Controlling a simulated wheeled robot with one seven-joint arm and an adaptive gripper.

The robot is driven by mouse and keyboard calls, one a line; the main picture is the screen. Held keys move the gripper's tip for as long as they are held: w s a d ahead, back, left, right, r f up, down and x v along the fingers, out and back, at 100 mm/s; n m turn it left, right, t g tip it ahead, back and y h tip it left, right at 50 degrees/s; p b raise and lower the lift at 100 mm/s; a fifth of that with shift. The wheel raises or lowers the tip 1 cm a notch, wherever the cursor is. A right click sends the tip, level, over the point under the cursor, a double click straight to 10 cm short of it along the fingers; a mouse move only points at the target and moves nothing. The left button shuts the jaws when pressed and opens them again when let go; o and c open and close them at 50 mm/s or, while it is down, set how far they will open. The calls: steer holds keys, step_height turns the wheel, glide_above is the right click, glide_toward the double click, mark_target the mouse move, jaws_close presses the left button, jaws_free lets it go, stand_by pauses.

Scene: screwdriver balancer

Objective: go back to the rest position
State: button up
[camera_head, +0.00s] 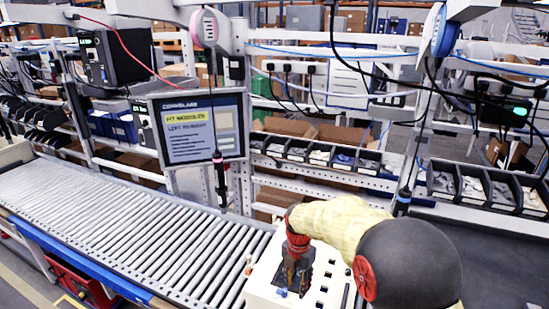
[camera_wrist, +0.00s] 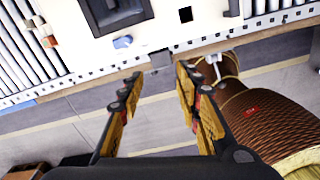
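My gripper (camera_head: 292,272) is low over a white panel with square holes (camera_head: 325,280) at the front of the conveyor in the head view. In the wrist view my gripper (camera_wrist: 159,76) has its two fingers spread apart, with nothing between them. The panel's near edge (camera_wrist: 200,42) lies just beyond the fingertips in that picture. A slim dark screwdriver (camera_head: 219,172) hangs upright on a line below a pink and white balancer (camera_head: 203,28), left of my gripper and apart from it.
The roller conveyor (camera_head: 120,225) runs to the left and looks clear. A screen (camera_head: 200,128) stands behind it. Dark bins with small parts (camera_head: 320,155) line the shelf behind, with more bins (camera_head: 485,187) at the right. A second balancer (camera_head: 438,30) hangs at upper right. Cables cross overhead.

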steer(key=s+d+r+m+t+b, duration=0.2)
steer(key=s+d+r+m+b, duration=0.1)
steer(key=s+m, duration=0.6)
steer(key=s+d+r+m+t+b, duration=0.1)
steer(key=s+d+m+b, duration=0.4)
steer(key=s+m, duration=0.5)
steer(key=s+d+r+m+t+b, duration=0.2)
steer(key=s+d+r+m+b, duration=0.2)
steer(key=s+m, duration=0.5)
steer(key=shift+s+r+m+t+b, duration=0.3)
steer(key=shift+s+r+b, duration=0.05)
steer(key=shift+s+b, duration=0.2)
stand_by(0.3)
